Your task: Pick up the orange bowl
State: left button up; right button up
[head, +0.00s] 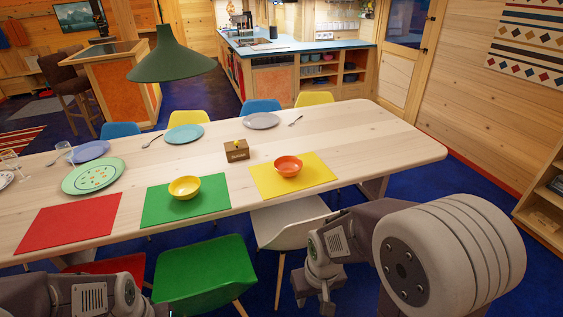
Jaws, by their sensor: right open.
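The orange bowl (288,167) stands upright on the yellow placemat (318,173), on the near right part of the long pale wooden table (380,150). Nothing covers it. My right gripper (314,301) is open and points down, low in front of the table's near edge. It is apart from the bowl, which lies farther away and slightly left of it. My left arm shows at the bottom left corner, but its gripper is out of the picture.
A yellow bowl (184,188) stands on a green placemat (151,213), left of the orange bowl. A small wooden box (237,153) sits just behind. A white chair (289,222) stands at the near edge. A green lamp (172,62) hangs above. The table's right end is clear.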

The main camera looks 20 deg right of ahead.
aim_at(287, 165)
jog(key=i+l+u, duration=0.2)
jog(key=l+u, duration=0.15)
jog(key=l, duration=0.25)
jog(key=i+l+u, duration=0.15)
jog(key=l+u, duration=0.15)
jog(key=l, duration=0.3)
jog(key=l+u, duration=0.35)
jog(key=l, duration=0.25)
jog(key=i+l+u, duration=0.2)
jog(key=l, duration=0.15)
jog(key=i+l+u, duration=0.2)
jog(key=l, duration=0.2)
